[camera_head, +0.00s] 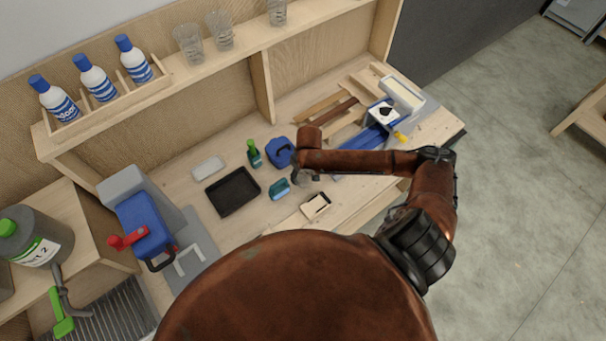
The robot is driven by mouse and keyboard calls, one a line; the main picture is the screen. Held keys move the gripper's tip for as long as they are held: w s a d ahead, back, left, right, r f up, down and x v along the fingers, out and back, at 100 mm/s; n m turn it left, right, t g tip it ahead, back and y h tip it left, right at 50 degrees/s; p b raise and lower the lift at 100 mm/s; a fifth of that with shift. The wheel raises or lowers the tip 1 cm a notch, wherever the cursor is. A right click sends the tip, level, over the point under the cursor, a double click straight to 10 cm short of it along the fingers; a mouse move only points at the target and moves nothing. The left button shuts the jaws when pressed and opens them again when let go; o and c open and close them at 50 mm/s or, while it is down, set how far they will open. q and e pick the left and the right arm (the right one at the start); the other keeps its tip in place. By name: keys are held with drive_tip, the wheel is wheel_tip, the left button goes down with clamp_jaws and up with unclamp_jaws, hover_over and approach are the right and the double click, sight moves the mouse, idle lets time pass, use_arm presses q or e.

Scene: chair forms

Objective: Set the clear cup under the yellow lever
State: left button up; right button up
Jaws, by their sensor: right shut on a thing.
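The yellow lever (401,136) sticks out at the front of a blue device (368,138) on the right of the workbench. My right arm comes in from the right and reaches left over the bench. My right gripper (300,178) is at its end, below the wrist, left of the lever and apart from it. It is shut on what looks like a clear cup, small, greyish and mostly hidden. Three clear cups stand on the upper shelf: one (189,43), a second (219,31) and a third (277,12). My left gripper is out of view.
A black tray (232,191), a blue container (280,151), a green-topped bottle (254,154), a teal item (279,189) and a small box (316,206) lie near the gripper. Blue-capped bottles (97,78) stand in a shelf rack. A blue device with a red lever (145,226) is left.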

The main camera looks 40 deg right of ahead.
drive_tip(key=shift+f, duration=0.1)
drive_tip(key=o, duration=0.5)
